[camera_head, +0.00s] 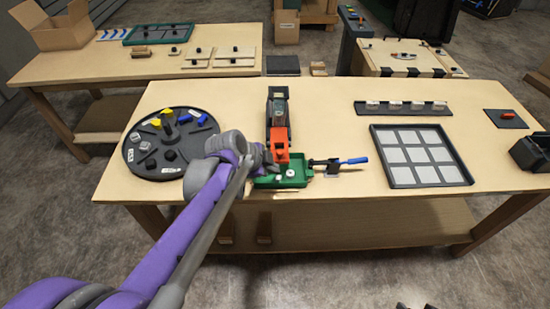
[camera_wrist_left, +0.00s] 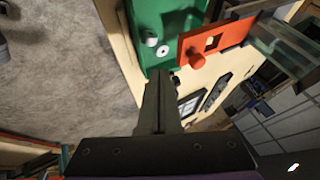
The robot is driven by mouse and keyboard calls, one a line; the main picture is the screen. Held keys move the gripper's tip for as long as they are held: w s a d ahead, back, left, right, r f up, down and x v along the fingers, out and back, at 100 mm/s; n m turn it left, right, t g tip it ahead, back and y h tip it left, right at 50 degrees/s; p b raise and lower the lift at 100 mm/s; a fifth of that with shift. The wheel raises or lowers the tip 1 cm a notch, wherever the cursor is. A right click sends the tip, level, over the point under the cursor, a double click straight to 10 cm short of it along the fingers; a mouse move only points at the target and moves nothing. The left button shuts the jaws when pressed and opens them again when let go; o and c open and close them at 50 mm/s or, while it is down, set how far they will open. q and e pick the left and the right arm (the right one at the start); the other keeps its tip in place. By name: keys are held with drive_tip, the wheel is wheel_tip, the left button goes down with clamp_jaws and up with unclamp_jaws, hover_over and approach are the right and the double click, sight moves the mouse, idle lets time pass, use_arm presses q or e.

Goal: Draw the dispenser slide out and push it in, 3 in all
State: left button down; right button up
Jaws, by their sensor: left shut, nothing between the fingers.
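In the left wrist view the slide (camera_wrist_left: 222,39) is a flat orange plate with a square hole and a round orange knob (camera_wrist_left: 196,60). The green tray (camera_wrist_left: 178,14) lies beside it with two small pale round parts on it. My left gripper (camera_head: 270,170) is shut and empty at the tray's left side. In the left wrist view its fingertips (camera_wrist_left: 160,74) are just beside the knob; contact cannot be told.
A black round tray (camera_head: 140,167) with small parts stands left of my left arm. A blue-handled tool (camera_head: 352,161) on a holder is right of the green tray. A black grid tray (camera_head: 380,153) lies further right.

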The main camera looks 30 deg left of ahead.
sight(274, 140)
use_arm(q)
drive_tip(key=w, duration=0.1)
drive_tip(key=w+a, duration=0.1)
drive_tip(key=w, duration=0.1)
drive_tip(key=shift+w+a, duration=0.25)
drive_tip(key=shift+w, duration=0.05)
drive_tip(key=shift+w, duration=0.1)
drive_tip(key=w+a, duration=0.2)
drive_tip(key=w, duration=0.1)
drive_tip(key=w+a, duration=0.2)
drive_tip(key=w, duration=0.1)
drive_tip(key=w+a+p, duration=0.1)
drive_tip(key=w+a, duration=0.1)
drive_tip(key=w, duration=0.1)
drive_tip(key=shift+w, duration=0.35)
drive_tip(key=shift+r, duration=0.1)
